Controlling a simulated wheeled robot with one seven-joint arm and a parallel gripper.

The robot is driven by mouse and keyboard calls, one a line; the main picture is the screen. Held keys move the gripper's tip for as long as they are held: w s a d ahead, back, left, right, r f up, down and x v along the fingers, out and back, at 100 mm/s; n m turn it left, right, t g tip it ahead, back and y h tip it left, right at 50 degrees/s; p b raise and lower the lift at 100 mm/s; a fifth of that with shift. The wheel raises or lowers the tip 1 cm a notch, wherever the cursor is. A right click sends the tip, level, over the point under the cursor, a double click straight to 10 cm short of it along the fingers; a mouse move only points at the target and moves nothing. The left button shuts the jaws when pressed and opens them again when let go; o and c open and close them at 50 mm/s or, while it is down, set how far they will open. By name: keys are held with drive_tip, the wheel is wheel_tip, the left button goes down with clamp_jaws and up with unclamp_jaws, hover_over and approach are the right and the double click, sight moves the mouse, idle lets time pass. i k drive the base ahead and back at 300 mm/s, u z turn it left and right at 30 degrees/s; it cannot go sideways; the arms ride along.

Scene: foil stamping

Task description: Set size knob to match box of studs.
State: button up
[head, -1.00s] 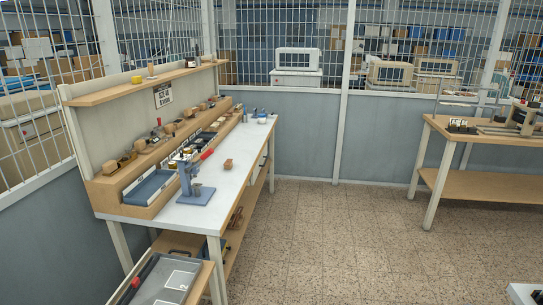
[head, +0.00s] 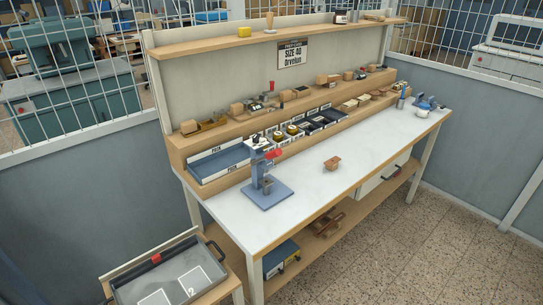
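A blue bench press (head: 265,190) with a red handle (head: 273,153) stands on the white-topped workbench (head: 330,195). A size knob cannot be made out on it at this distance. A small brown box-like item (head: 332,163) sits on the bench top to the right of the press; whether it is the box of studs I cannot tell. My gripper is not in view.
A blue tray (head: 220,163) and several small bins line the bench's back ledge. A grey tray cart (head: 170,275) stands at the front left. A blue box (head: 281,258) sits on the lower shelf. Open tiled floor (head: 400,265) lies at the right.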

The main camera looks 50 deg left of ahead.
sight(256, 140)
drive_tip(key=u, duration=0.65)
drive_tip(key=i, duration=1)
drive_tip(key=u, duration=1.5)
drive_tip(key=i, duration=0.6)
drive_tip(key=u, duration=1.9)
drive_tip(key=k, duration=0.65)
drive_tip(key=z, duration=0.95)
drive_tip(key=i, duration=0.45)
